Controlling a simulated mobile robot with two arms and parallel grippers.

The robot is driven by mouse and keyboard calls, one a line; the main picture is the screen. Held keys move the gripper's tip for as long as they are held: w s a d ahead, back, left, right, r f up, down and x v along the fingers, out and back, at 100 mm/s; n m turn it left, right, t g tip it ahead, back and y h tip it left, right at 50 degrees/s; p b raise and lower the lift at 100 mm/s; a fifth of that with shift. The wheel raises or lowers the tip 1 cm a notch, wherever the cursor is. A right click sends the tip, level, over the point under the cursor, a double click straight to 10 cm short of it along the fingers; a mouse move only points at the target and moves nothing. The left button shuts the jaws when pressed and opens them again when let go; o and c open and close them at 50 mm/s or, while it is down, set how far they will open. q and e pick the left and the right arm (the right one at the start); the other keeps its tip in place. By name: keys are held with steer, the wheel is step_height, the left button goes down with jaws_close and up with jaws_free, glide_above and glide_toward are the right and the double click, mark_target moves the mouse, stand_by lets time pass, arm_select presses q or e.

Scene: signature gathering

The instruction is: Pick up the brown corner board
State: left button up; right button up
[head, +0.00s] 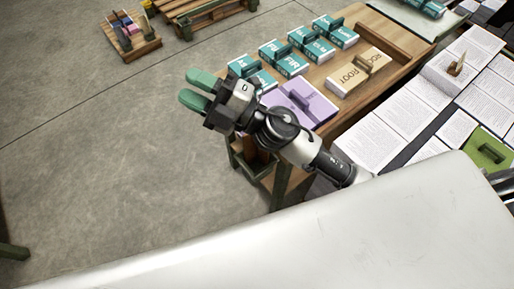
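I cannot pick out with certainty which piece is the brown corner board. A tan block with dark lettering and a raised handle (347,78) lies on the wooden table, right of the purple board (318,106). A small brown piece (456,66) stands on a printed page at the right. My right gripper (197,89), with green fingertips, is over the floor just left of the table. Its fingertips are a little apart with nothing between them. My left gripper is not in view.
Several teal lettered blocks (291,66) stand along the table's left side. Printed sheets (405,115) and a green board (487,149) lie at the right. A large pale surface (300,235) fills the foreground.

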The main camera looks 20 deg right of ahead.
steer(key=s+a+f+n+g, duration=0.3)
steer(key=s+a+n+g, duration=0.15)
steer(key=n+g, duration=0.65)
step_height(320, 180, down, 7)
steer(key=d+n+g+h, duration=0.2)
steer(key=n+g+h, duration=0.2)
steer(key=h, duration=0.2)
steer(key=w+d+f+t+h, duration=0.1)
steer(key=w+d+f+h, duration=0.2)
steer(key=d+h, duration=0.4)
steer(key=w+d+f+t+h, duration=0.1)
steer(key=w+d+f+h, duration=0.3)
steer(key=d, duration=0.5)
step_height(320, 180, down, 10)
steer(key=h+p, duration=0.1)
steer(key=shift+s+d+h, duration=0.2)
steer(key=shift+d+h, duration=0.05)
steer(key=shift+h, duration=0.05)
steer(key=shift+r, duration=0.1)
jaws_close()
